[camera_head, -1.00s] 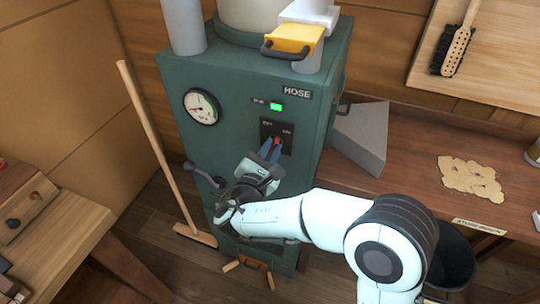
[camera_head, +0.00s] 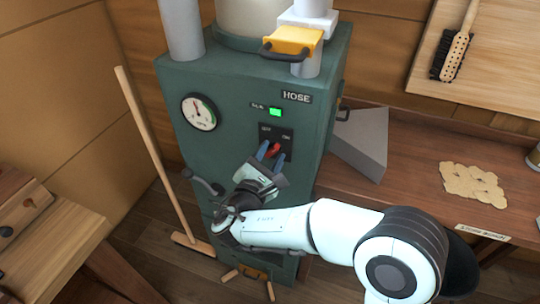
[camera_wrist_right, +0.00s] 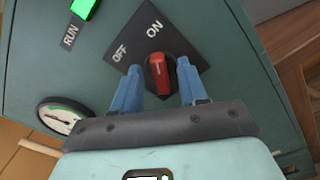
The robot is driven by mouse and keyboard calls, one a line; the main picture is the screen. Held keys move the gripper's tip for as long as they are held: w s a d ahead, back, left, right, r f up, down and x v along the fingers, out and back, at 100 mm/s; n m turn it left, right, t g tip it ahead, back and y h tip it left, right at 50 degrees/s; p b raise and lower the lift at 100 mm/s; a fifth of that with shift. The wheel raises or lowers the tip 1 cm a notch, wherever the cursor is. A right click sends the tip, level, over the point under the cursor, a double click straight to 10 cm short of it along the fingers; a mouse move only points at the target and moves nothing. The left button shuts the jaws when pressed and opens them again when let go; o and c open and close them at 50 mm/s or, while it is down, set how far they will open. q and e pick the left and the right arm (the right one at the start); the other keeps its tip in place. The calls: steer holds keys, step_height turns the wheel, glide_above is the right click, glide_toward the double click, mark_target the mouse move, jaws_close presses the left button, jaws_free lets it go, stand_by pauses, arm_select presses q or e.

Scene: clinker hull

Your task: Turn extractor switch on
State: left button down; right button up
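The extractor switch is a red knob (camera_wrist_right: 158,75) on a black plate (camera_wrist_right: 125,57) marked OFF and ON. Its pale-tipped end points toward the ON mark. In the head view the knob (camera_head: 275,149) sits on the front of the green extractor cabinet (camera_head: 235,90). My right gripper (camera_wrist_right: 159,84) has its two blue fingers on either side of the knob, with visible gaps, so it is open. It also shows in the head view (camera_head: 271,155). A green lamp (camera_head: 274,112) above the switch is lit; it is labelled RUN in the wrist view. My left gripper is out of view.
A round gauge (camera_head: 199,112) is left of the switch. A dark lever handle (camera_head: 205,182) sticks out below it. A broom (camera_head: 150,150) leans left of the cabinet. A wooden bench (camera_head: 425,165) and a grey wedge-shaped hood (camera_head: 362,140) are to the right.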

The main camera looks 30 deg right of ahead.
steer(key=shift+s, duration=0.1)
steer(key=v, duration=1.3)
steer(key=shift+a, duration=0.2)
steer(key=shift+f, duration=0.15)
